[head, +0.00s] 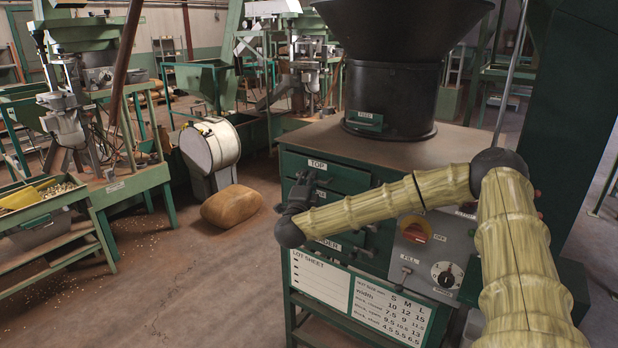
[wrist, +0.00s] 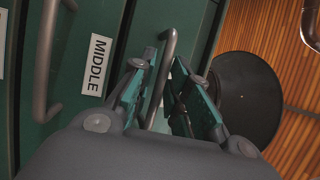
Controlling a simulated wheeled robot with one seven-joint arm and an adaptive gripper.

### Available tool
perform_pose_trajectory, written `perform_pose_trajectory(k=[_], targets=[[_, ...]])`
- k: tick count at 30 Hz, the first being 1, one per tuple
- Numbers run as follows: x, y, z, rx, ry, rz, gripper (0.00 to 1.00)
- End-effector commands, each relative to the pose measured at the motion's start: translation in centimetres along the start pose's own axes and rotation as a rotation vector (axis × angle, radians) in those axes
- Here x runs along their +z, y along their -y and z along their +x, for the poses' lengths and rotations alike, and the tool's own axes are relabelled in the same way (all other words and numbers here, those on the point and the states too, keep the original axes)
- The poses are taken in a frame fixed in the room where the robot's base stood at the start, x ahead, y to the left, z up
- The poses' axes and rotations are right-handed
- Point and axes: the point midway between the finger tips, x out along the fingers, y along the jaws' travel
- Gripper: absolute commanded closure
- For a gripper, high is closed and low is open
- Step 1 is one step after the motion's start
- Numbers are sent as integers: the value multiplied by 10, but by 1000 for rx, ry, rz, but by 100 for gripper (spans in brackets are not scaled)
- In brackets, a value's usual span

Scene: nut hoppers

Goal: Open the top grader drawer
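The green grader cabinet (head: 345,176) has a drawer labelled TOP (head: 317,164) at its upper front, which looks closed. My gripper (head: 302,188) is at the left part of this drawer front, and my wrist hides part of the drawers. In the wrist view, my gripper (wrist: 165,65) has its two fingers on either side of a bar handle (wrist: 168,50). A gap shows beside the bar, so the fingers look open around it. This handle is above the panel with the MIDDLE label (wrist: 96,65), which fits the top drawer. The middle handle (wrist: 42,70) is beside that label.
A black hopper (head: 390,95) stands on the cabinet. A control panel (head: 430,250) with a red knob is to the right of the drawers, and a lot sheet (head: 350,295) is below. A brown sack (head: 231,206) lies on the floor to the left, with clear floor in front.

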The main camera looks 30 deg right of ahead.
Motion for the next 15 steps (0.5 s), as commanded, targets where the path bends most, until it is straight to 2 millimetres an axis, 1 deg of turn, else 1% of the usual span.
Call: perform_pose_trajectory(k=[4, 11, 12, 14, 15], targets=[[0, 0, 5, 0, 0, 0, 82], [0, 0, 5, 0, 1, 0, 82], [0, 0, 5, 0, 1, 0, 86], [0, 0, 5, 0, 1, 0, 97], [0, 0, 5, 0, 1, 0, 100]])
